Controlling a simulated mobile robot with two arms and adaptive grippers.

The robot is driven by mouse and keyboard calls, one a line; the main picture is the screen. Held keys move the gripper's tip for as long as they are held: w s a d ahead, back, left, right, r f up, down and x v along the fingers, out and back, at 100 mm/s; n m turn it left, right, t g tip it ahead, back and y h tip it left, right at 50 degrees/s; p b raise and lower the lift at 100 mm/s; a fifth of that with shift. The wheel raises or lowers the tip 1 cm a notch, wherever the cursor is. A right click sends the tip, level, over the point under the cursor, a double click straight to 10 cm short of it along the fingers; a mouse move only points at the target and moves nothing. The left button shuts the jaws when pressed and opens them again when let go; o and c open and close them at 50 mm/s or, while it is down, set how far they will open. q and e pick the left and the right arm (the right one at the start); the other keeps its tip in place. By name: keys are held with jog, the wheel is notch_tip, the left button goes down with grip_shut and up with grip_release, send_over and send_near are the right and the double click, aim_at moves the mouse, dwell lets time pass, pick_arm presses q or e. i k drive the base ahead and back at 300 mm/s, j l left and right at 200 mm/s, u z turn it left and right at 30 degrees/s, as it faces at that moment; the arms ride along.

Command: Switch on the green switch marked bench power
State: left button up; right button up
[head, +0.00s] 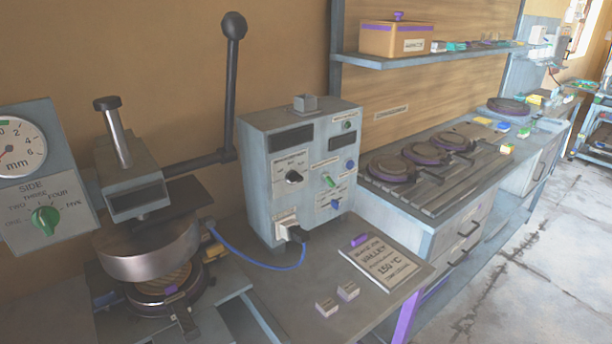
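The grey control box (268,155) stands on the bench at the picture's middle. Its front carries a small green switch (330,181), seen as a slanted green lever among other controls. The small labels beside it are too fine to read, so I cannot confirm which one says bench power. I cannot tell whether the switch is on or off. Neither of my grippers shows in the head view, and nothing covers the switch.
The same box has a black knob (293,177), blue controls and a plug (292,231) with a blue cable (255,262). The press (150,250) stands left. A sign (379,262) and two small blocks lie on the bench before the box. Round plates sit right.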

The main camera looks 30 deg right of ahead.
aim_at(326, 176)
jog(key=k+l+z, duration=0.15)
jog(key=l+z, duration=0.35)
jog(key=l, duration=0.45)
jog(key=l+z, duration=0.5)
jog(key=l, duration=0.45)
